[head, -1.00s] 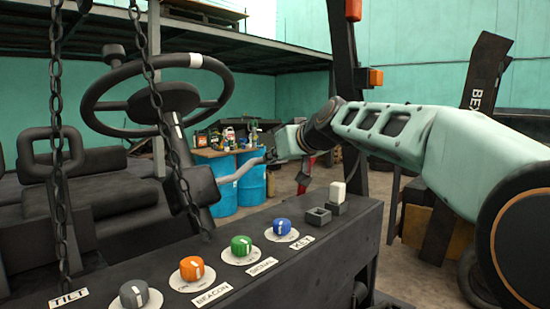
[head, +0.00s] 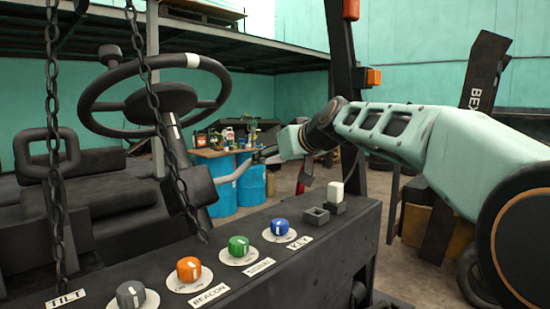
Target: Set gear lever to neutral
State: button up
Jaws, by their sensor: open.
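The gear lever (head: 234,174) is a thin grey stalk that sticks out to the right from the steering column (head: 192,180), below the black steering wheel (head: 150,98). Its outer end rises toward my gripper (head: 268,156), which comes in from the right at the end of my pale green arm. The gripper is open. Its fingers are small and dark at this distance, close to the lever's outer end. I cannot tell whether they touch it or stand around it. No marking for the lever's position is readable.
A dark console in front carries grey, orange, green and blue (head: 276,230) knobs and a small white-topped switch (head: 336,194). Two chains (head: 162,120) hang before the wheel. Blue drums (head: 251,182) with bottles on top stand behind the lever. A dark post (head: 345,80) rises behind my arm.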

jog(key=o, duration=0.9)
jog(key=v, duration=0.7)
jog(key=shift+s+r, duration=0.1)
jog(key=shift+s, duration=0.15)
jog(key=shift+c, duration=0.7)
